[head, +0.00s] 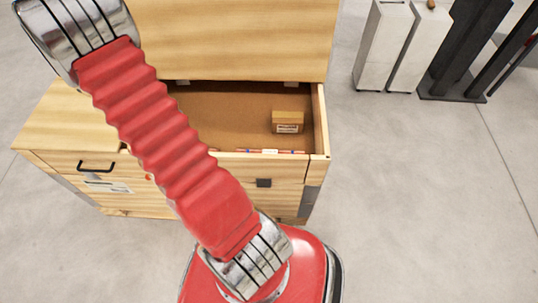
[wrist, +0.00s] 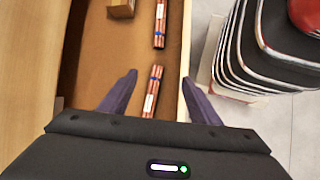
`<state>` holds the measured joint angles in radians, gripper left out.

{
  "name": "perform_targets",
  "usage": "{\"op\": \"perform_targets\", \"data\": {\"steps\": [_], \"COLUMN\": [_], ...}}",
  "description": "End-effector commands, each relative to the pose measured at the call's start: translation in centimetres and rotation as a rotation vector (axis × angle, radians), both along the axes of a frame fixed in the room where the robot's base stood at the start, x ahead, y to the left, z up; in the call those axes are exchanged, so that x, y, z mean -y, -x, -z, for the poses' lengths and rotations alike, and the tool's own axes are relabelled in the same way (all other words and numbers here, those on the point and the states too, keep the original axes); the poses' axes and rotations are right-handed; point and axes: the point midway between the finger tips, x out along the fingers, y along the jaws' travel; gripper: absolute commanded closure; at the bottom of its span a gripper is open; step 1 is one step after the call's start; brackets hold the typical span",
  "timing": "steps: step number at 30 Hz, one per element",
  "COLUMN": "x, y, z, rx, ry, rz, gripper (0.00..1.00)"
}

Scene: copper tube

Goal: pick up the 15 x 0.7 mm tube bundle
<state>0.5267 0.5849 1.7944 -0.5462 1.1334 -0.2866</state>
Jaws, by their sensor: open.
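A copper tube bundle (wrist: 152,92) with a blue band and a white label lies along the chest wall in the wrist view. A second bundle (wrist: 159,22), also with a blue band, lies in line beyond it, with a small gap between. The label print is too small to tell the sizes. In the head view the label and coloured bands of tubes (head: 270,152) show just behind the front wall. My gripper (wrist: 158,78) is open, with its dark fingers on either side of the nearer bundle. The right finger appears over the chest wall.
The wooden chest (head: 317,120) stands open with its lid (head: 235,40) raised. A small cardboard box (head: 288,122) sits inside, also visible in the wrist view (wrist: 122,8). Pale blocks (head: 384,45) stand on the floor at right.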

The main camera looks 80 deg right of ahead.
Motion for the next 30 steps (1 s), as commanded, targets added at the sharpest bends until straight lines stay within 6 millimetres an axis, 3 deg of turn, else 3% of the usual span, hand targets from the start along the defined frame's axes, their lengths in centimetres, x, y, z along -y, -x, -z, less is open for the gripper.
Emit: {"op": "perform_targets", "data": {"steps": [11,21,25,30], "x": [6.3,9.4,9.8,10.0], "y": [4.7,13.8,16.4,17.5], "z": [9.3,17.1,18.8,19.5], "rx": [-0.213,-0.474,-0.542,-0.573], "ry": [-0.047,-0.104,-0.119,-0.124], "rz": [-0.001,0.009,0.009,0.005], "gripper": [0.43,0.43,0.43,0.43]}}
